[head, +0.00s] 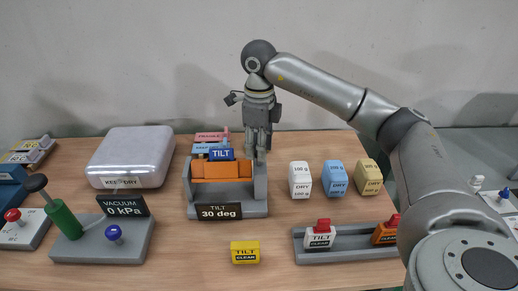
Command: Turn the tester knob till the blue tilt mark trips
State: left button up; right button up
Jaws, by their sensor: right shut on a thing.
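The grey tilt tester (258,208) stands mid-table with an orange cradle (222,171) and a plate reading "TILT 30 deg". The blue tilt mark (221,154), lettered TILT, sits on top of the orange cradle. My right gripper (259,154) points down at the tester's right side, its fingers shut on the knob there. The fingers hide the knob, so its angle cannot be told. The window of the blue mark is too small to read. My left gripper is not in view.
A silver KEEP DRY case (130,155) and a vacuum stand (80,246) are left.

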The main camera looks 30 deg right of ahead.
jog(key=n+b, duration=0.1)
jog(key=n, duration=0.2)
jog(key=shift+n, duration=0.3)
jog(key=n+b, duration=0.1)
jog(key=n, duration=0.3)
jog(key=shift+n, duration=0.3)
jog(key=n, duration=0.4)
jog(key=shift+n+b, duration=0.3)
jog(key=shift+b, duration=0.1)
jog(key=n, duration=0.4)
jog(key=shift+r, duration=0.1)
jog(key=n+b, duration=0.1)
jog(key=n, duration=0.7)
jog(key=shift+n, duration=0.3)
jog(key=n, duration=0.3)
jog(key=shift+n, duration=2)
